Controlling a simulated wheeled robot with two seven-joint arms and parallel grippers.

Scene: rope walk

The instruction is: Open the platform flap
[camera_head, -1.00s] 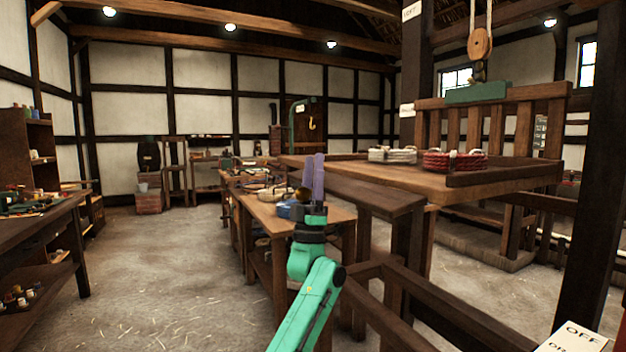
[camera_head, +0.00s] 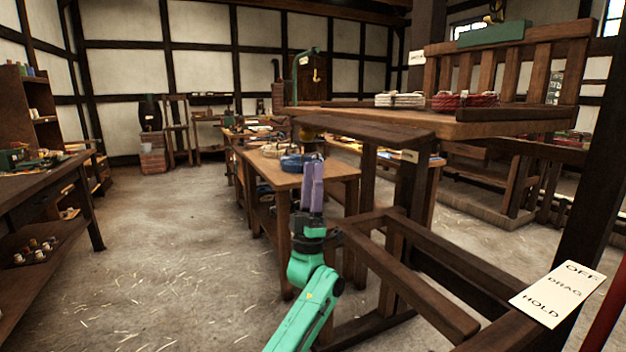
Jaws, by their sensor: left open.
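The wooden platform (camera_head: 460,131) hangs at right of centre, with a slatted back and a green bar on top. A low dark board (camera_head: 525,113) stands along its near right edge; I cannot tell for sure whether this is the flap. My left gripper (camera_head: 312,165) has purple fingers pointing up and is open and empty. In the picture it is left of and below the platform, in front of the workbench, touching nothing that I can see. My right gripper is not in view.
A white coil (camera_head: 398,100) and a red coil (camera_head: 464,101) lie on the platform. A dark timber frame (camera_head: 410,285) stands below it. A card (camera_head: 557,293) reads OFF, DRAG, HOLD. The workbench (camera_head: 300,178) holds a blue coil. Floor at left is clear.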

